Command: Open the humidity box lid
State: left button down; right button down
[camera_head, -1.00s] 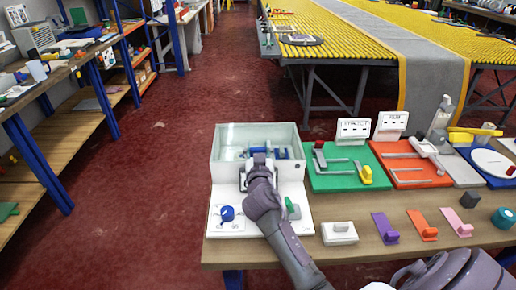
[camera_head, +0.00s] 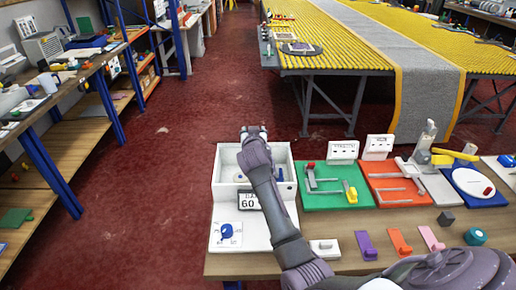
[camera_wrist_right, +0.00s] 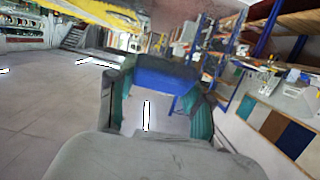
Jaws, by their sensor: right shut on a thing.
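The white humidity box (camera_head: 226,188) stands at the left end of the bench, and its white interior shows from above. A display reading about 60 is on its front, partly covered by my right arm. My right gripper (camera_head: 253,131) is over the box's far edge. In the right wrist view, my right gripper (camera_wrist_right: 163,102) has its teal fingers on either side of a blue bar (camera_wrist_right: 165,78), which looks like the lid's handle, and is shut on it. The clear lid itself is hard to make out. My left gripper is out of view.
A blue item (camera_head: 229,231) lies on the white base before the box. Green (camera_head: 325,199) and red (camera_head: 385,168) fixture boards stand to the right. A white block (camera_head: 324,249) and coloured tabs line the front. Open floor lies left of the bench.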

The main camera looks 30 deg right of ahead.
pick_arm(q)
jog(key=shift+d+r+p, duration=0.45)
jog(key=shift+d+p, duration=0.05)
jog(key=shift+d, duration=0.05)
pick_arm(e)
jog(key=w+d+r+g, duration=0.1)
jog(key=w+d+r, duration=0.1)
jog(key=w, duration=0.3)
jog(key=w+d+r+g+y, duration=0.1)
jog(key=w+d+r, duration=0.2)
jog(key=w+d, duration=0.1)
jog(key=shift+w+r, duration=0.15)
jog(key=shift+w, duration=0.35)
jog(key=shift+d+g, duration=0.1)
jog(key=shift+g, duration=0.2)
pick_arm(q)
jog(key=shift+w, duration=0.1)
pick_arm(e)
jog(key=shift+c, duration=2.2)
grip_release()
jog(key=shift+f, duration=0.25)
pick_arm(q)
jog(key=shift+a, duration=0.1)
pick_arm(e)
jog(key=shift+r, duration=0.1)
jog(key=v, duration=1.2)
jog(key=shift+d, duration=0.15)
